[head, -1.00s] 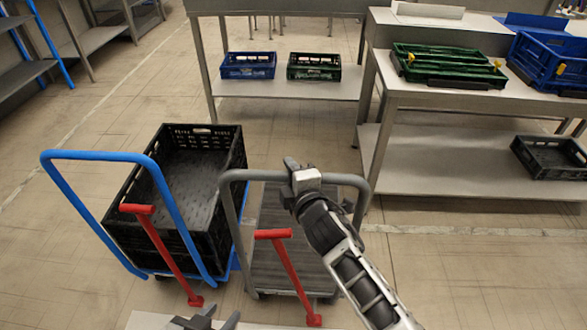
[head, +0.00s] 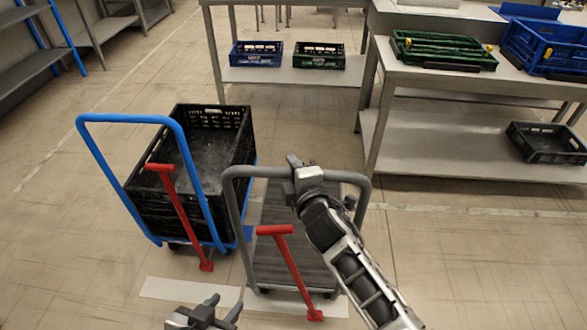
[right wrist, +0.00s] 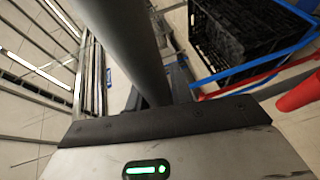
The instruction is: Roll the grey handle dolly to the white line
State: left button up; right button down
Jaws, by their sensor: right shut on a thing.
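The grey handle dolly (head: 270,225) stands in the middle of the head view, with a grey hoop handle (head: 234,215), a dark, empty deck and a red T-bar (head: 275,230) at its near end. My right gripper (head: 306,178) is shut on the top bar of that handle; the grey tube (right wrist: 125,45) fills part of the right wrist view. The white line (head: 190,291) is a broad strip on the floor; the dolly's near end covers part of it. My left gripper (head: 215,312) is open and empty at the bottom edge, left of the dolly.
A blue-handled dolly (head: 132,119) with a black crate (head: 247,150) stands close on the left, with its own red T-bar (head: 160,168). Metal tables (head: 425,150) with crates stand behind and right. Floor at lower right is clear.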

jog(key=c, duration=1.2)
grip_release()
jog(key=shift+c, duration=0.2)
jog(key=v, duration=1.6)
jog(key=shift+r, duration=0.1)
